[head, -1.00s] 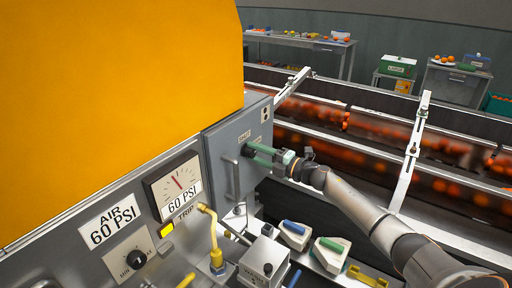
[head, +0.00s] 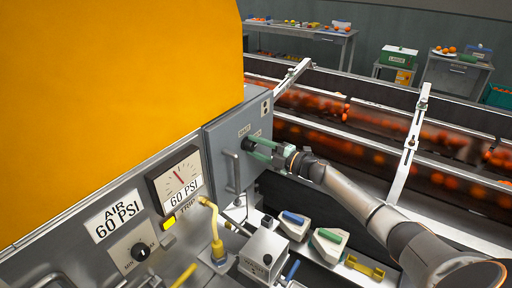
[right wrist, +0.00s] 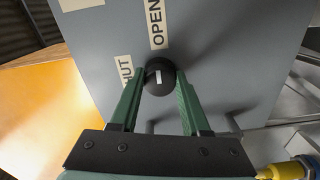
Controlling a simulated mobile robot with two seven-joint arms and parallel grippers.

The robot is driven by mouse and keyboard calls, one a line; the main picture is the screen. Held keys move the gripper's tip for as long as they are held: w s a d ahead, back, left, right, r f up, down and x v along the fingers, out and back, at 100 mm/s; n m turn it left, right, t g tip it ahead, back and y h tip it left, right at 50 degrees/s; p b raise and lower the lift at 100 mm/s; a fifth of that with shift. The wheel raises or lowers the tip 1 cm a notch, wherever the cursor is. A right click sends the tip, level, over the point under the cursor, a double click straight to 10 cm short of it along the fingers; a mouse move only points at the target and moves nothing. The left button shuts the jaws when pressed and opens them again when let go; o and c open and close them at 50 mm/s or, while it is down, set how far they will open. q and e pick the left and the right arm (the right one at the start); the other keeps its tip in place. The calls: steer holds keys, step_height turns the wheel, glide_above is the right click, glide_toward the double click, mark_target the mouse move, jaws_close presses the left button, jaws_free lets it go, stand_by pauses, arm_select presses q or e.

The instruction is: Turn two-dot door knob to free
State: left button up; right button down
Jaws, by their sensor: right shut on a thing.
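The grey cabinet door (head: 222,160) bears a plate with two dots (head: 266,107) near its top right. In the right wrist view the knob (right wrist: 160,90) carries a short white mark, which points roughly toward the OPEN label (right wrist: 155,25). A partly hidden label ending in "HUT" (right wrist: 126,72) is to the left. My right gripper (head: 262,150) has its green fingers on either side of the knob and is shut on it. My left gripper is not in view.
A vertical bar handle (head: 233,172) is on the door, left of the knob. A pressure gauge (head: 176,178) and yellow pipe (head: 214,230) are at the lower left. A conveyor with blurred oranges (head: 380,130) runs behind my right arm.

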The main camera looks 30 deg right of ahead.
steer(key=shift+c, duration=1.9)
jaws_free()
steer(key=b+v, duration=0.1)
steer(key=v, duration=1.1)
steer(key=shift+s, duration=0.25)
steer(key=shift+d, duration=0.15)
